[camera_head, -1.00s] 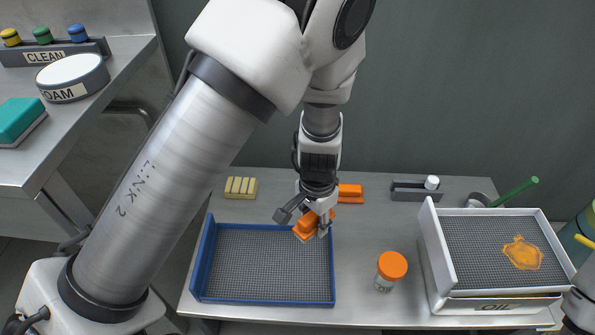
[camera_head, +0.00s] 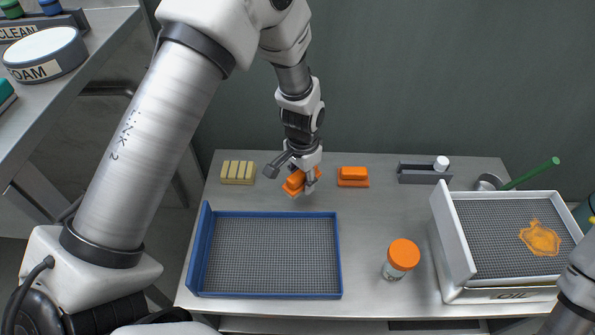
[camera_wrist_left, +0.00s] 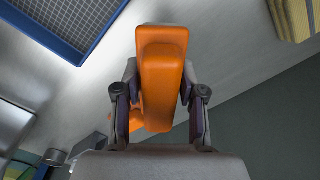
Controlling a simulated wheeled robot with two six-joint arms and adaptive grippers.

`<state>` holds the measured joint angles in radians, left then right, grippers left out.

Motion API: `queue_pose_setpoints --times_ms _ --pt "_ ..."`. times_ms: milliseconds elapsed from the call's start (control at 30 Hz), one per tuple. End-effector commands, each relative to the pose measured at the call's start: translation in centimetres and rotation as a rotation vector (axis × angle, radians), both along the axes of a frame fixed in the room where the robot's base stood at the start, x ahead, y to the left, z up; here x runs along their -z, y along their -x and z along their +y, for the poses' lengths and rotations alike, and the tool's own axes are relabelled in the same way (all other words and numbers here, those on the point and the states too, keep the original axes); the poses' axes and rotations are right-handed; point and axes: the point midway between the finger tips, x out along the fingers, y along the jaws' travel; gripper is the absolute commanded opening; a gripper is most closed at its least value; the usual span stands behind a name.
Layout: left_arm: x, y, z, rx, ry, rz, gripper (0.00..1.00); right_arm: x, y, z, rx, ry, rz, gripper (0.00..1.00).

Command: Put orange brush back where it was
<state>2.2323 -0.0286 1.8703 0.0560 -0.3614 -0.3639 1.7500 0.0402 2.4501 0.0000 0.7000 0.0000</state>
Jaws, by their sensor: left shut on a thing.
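My left gripper (camera_head: 301,177) is shut on an orange brush (camera_head: 294,183) behind the blue tray. The brush is low over the table and turned at an angle; I cannot tell whether it touches the surface. In the left wrist view the held orange brush (camera_wrist_left: 162,65) stands out between the two fingers (camera_wrist_left: 158,115). A second orange block-shaped thing (camera_head: 353,174) sits on the table to the right of my gripper. My right gripper does not show.
The blue tray (camera_head: 338,255) lies in front, empty. A ribbed yellow block (camera_head: 238,172) is at the back left. A dark holder (camera_head: 418,177), an orange-lidded jar (camera_head: 402,257) and a white OIL tray (camera_head: 452,245) stand to the right. Bare table (camera_head: 365,215) lies between.

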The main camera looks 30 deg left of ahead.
Motion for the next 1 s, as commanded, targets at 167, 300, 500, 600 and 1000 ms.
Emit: queue_pose_setpoints --times_ms 167,300,500,600,1000 --pt "0.9 -3.8 2.9 -0.002 -0.001 -0.003 0.07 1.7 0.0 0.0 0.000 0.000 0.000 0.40" --pt "1.0 -5.1 3.9 0.001 -0.002 -0.001 0.07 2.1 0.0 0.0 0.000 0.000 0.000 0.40" --pt "4.2 -5.1 4.0 0.002 -0.002 0.003 0.07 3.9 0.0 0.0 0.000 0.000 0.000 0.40" --pt "4.3 -5.2 4.0 0.002 -0.002 0.000 0.08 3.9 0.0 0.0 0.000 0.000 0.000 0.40" --pt "4.5 -5.1 4.0 0.002 -0.002 0.000 0.65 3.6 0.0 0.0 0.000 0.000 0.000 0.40"
